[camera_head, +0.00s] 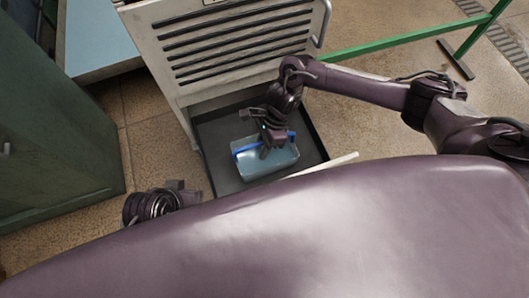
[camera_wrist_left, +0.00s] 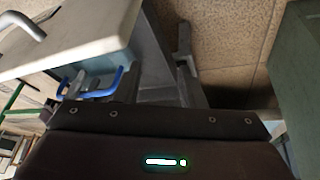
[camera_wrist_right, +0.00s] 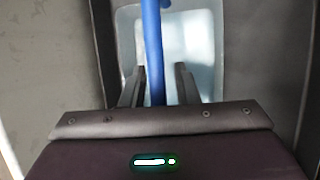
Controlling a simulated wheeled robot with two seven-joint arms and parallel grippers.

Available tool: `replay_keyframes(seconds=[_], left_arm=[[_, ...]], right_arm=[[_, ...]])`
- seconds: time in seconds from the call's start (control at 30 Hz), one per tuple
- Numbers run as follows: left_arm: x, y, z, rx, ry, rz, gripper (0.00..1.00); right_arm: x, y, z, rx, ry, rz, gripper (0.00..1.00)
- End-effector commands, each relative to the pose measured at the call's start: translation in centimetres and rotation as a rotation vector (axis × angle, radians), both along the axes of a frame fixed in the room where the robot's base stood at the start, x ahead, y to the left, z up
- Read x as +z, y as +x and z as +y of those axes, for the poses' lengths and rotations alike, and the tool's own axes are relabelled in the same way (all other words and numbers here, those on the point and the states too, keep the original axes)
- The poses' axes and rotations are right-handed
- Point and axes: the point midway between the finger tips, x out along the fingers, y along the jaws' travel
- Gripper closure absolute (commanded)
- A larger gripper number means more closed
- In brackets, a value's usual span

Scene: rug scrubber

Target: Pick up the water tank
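The water tank (camera_head: 284,161) is a pale blue, translucent tub with a bright blue bar handle (camera_head: 245,150). It sits in a dark tray below the slatted cabinet. My right gripper (camera_head: 267,149) reaches down over the tank. In the right wrist view its two fingers (camera_wrist_right: 160,80) stand apart on either side of the blue handle (camera_wrist_right: 154,40), with a visible gap to the right finger. The tank's blue handle also shows in the left wrist view (camera_wrist_left: 108,88).
The dark tray (camera_head: 225,182) has a raised rim around the tank. A white slatted cabinet (camera_head: 185,75) stands right behind it. A dark green cabinet (camera_head: 60,120) is at the left, and a green rail (camera_head: 400,37) runs at the right. Open floor (camera_head: 150,135) lies left of the tray.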

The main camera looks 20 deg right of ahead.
Motion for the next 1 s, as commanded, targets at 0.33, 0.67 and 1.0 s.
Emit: replay_keyframes(seconds=[0.33,0.67,1.0], left_arm=[[-0.01,-0.02,0.00,0.000,0.000,0.000,0.64],[-0.02,-0.03,0.00,0.000,0.000,0.001,0.64],[-0.02,-0.03,0.01,0.000,0.000,0.001,0.64]], right_arm=[[-0.01,0.01,-0.01,0.000,0.000,0.000,1.00],[-0.01,0.01,-0.01,0.000,0.000,0.000,1.00],[-0.02,0.01,0.00,0.000,0.000,0.000,1.00]])
